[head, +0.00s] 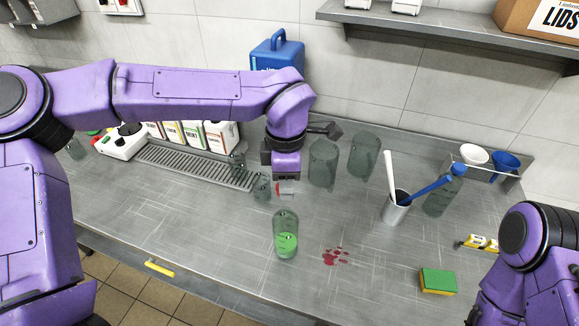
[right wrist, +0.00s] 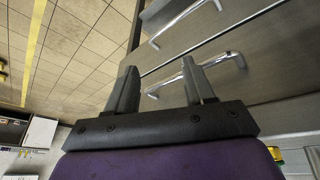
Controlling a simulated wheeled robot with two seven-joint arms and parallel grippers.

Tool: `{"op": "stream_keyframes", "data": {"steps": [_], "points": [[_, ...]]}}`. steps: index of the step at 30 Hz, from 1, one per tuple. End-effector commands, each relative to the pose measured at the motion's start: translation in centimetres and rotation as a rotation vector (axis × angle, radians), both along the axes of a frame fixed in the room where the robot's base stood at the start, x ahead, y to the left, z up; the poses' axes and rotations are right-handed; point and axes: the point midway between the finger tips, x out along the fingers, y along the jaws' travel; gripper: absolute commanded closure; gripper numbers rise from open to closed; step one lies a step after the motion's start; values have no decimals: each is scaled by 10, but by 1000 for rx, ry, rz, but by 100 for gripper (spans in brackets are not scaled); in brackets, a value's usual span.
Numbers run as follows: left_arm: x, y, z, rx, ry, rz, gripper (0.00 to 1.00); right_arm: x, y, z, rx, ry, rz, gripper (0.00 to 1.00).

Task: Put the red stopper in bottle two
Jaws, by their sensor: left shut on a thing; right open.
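My left gripper (head: 285,182) points down over the middle of the counter and is shut on the small red stopper (head: 281,188), which shows only in part below the jaws. A clear bottle with green contents (head: 286,240) stands upright just in front of it. Smaller clear glass bottles stand behind and to the left, one (head: 261,187) close beside the gripper and one (head: 237,165) by the drip grate. Their markings are too small to tell which is bottle two. My right gripper (right wrist: 158,80) is open and empty in the right wrist view, near drawer handles.
Two upturned clear jars (head: 323,164) stand right of the left gripper. A metal cup (head: 396,207) holds a white and a blue tool, beside a tall bottle (head: 441,196). A red spill (head: 335,257) and a sponge (head: 437,281) lie in front.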

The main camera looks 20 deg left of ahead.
Motion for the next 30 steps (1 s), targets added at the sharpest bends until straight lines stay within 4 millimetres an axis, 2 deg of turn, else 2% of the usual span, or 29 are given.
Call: {"op": "stream_keyframes", "data": {"steps": [16,23,30], "points": [[0,0,-48,-1,1,-3,91,0,0,-54,0,0,0,47],[0,1,-62,0,0,-3,91,0,0,-56,0,0,0,47],[0,1,-63,0,0,-3,91,0,0,-56,0,0,0,47]]}}
